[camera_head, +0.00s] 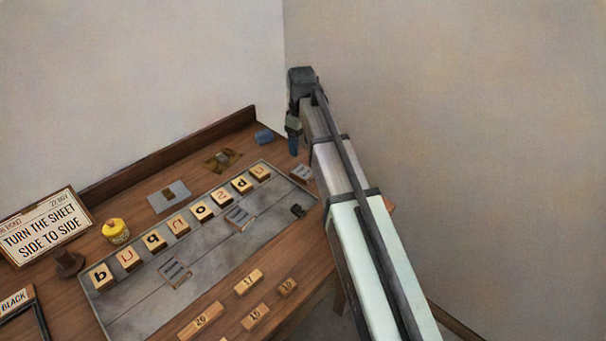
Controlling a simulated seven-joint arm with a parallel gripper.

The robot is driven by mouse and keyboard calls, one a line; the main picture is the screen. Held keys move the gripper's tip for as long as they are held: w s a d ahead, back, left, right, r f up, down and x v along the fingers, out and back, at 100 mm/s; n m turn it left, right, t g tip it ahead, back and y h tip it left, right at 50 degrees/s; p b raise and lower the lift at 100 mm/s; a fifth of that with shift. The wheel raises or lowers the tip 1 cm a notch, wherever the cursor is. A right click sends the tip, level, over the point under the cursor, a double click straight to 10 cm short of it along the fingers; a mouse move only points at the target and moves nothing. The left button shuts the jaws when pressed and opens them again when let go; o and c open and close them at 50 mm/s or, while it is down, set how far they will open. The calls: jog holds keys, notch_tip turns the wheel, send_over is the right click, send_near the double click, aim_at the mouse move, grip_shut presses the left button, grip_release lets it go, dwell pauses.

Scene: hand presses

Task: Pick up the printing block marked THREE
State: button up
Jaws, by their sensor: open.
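No block can be read for sure as marked THREE. Three grey pieces bear dark stroke marks too small to count: one at the tray's front left (175,271), one in its middle (239,218), one by its right end (302,174). Wooden letter blocks (178,225) stand in a row along the back of the grey tray (130,322). Several number blocks (248,282) lie in front of it; the readable ones look like 17, 15 and 26. My gripper (293,138) is raised over the table's back right, open and apart from the blocks. Its fingers are partly hidden.
A sign (42,228) reads "TURN THE SHEET SIDE TO SIDE". A yellow pot (115,231), a dark knob-like stand (68,263) and a BLACK label (14,300) are at left. A blue object (264,137) is near my gripper. A small dark item (298,210) lies at the tray's right.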

send_over(303, 171)
jog(key=f, duration=0.5)
jog(key=shift+w+a+f, duration=0.15)
jog(key=shift+w, duration=0.1)
jog(key=shift+s+f, duration=0.15)
jog(key=shift+f, duration=1.15)
jog(key=shift+s+f, duration=0.1)
jog(key=shift+f, duration=1.2)
jog(key=shift+c, duration=0.2)
jog(key=c, duration=0.7)
jog(key=shift+r, duration=0.1)
